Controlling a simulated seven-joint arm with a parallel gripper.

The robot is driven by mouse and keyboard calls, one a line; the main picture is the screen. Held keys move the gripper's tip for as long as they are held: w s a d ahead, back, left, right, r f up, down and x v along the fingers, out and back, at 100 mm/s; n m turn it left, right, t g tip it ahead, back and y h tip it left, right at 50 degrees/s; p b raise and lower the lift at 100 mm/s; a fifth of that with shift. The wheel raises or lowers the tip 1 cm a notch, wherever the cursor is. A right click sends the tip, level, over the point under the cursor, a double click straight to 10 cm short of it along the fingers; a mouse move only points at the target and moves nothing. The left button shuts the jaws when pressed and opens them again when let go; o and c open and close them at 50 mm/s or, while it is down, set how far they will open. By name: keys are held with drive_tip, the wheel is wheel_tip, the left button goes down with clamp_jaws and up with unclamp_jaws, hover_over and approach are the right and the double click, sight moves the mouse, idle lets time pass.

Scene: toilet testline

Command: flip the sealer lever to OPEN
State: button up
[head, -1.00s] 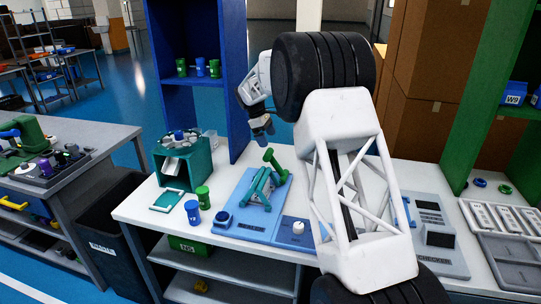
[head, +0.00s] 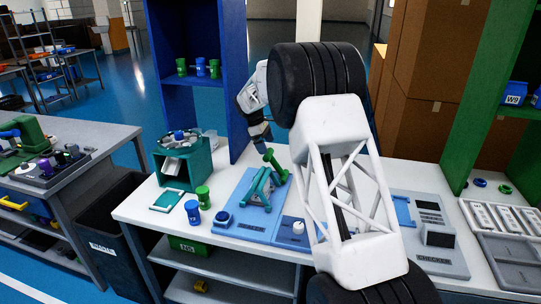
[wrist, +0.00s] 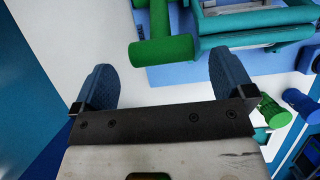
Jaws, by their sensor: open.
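The sealer (head: 258,192) is a teal frame on a blue base plate on the white table in the head view. Its lever ends in a green cylindrical handle (head: 270,157), raised at the upper end of the frame. In the wrist view the green handle (wrist: 162,50) lies just beyond and between my fingertips. My gripper (wrist: 158,75) is open and empty, its two blue fingers spread apart. In the head view my gripper (head: 262,140) is just above and behind the handle; whether it touches cannot be told.
A teal holder (head: 183,163) stands left of the sealer, with a blue cup (head: 192,212) and a green cup (head: 203,196) in front. A blue shelf (head: 190,112) rises behind. A grey device (head: 432,235) lies right. My arm hides part of the table.

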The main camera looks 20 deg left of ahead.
sight(270, 154)
drive_tip(key=shift+x, duration=2.7)
drive_tip(key=c, duration=1.2)
drive_tip(key=shift+o, duration=0.2)
